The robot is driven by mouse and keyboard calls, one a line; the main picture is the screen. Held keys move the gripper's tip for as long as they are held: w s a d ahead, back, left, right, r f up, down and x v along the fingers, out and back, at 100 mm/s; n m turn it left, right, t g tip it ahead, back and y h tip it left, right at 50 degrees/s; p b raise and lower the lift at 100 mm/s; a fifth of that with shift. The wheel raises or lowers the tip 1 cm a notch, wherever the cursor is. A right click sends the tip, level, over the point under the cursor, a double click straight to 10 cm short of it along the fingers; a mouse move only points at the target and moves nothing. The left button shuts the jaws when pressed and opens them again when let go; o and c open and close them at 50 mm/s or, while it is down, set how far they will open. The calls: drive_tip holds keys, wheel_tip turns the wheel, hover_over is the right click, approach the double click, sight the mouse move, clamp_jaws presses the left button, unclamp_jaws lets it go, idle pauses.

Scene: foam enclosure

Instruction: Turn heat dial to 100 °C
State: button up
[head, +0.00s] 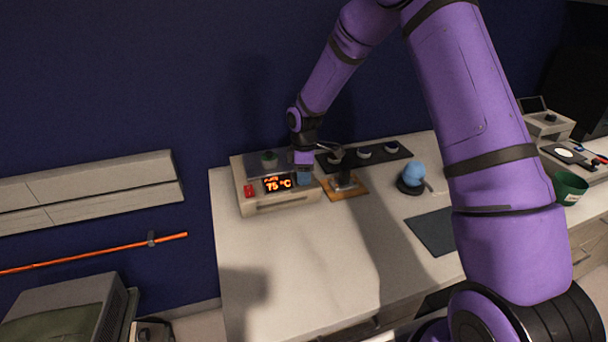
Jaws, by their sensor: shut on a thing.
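The heater (280,205) is a pale box near the left end of the counter, with a lit orange display (277,184) that reads 75 °C. A red switch (249,191) is at the left of its front. My gripper (303,172) comes down from above at the right of the display and is shut on the heat dial there. The dial is largely covered by the gripper, so its pointer and marks cannot be read. A small green item sits on the heater's dark top plate (268,162).
A wooden-based stand (345,187) is close to the heater's right. A black rack (372,152) with round holders is behind it. A blue round-topped item (413,175), a dark mat (432,231) and a green cup (569,187) are farther right. The front left counter (300,260) is clear.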

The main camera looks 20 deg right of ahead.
drive_tip(key=shift+m, duration=1.5)
drive_tip(key=o, duration=0.9)
drive_tip(key=r, duration=1)
drive_tip(key=shift+w+d+r, duration=0.2)
drive_tip(key=shift+w+r, duration=0.05)
drive_tip(key=shift+r, duration=0.15)
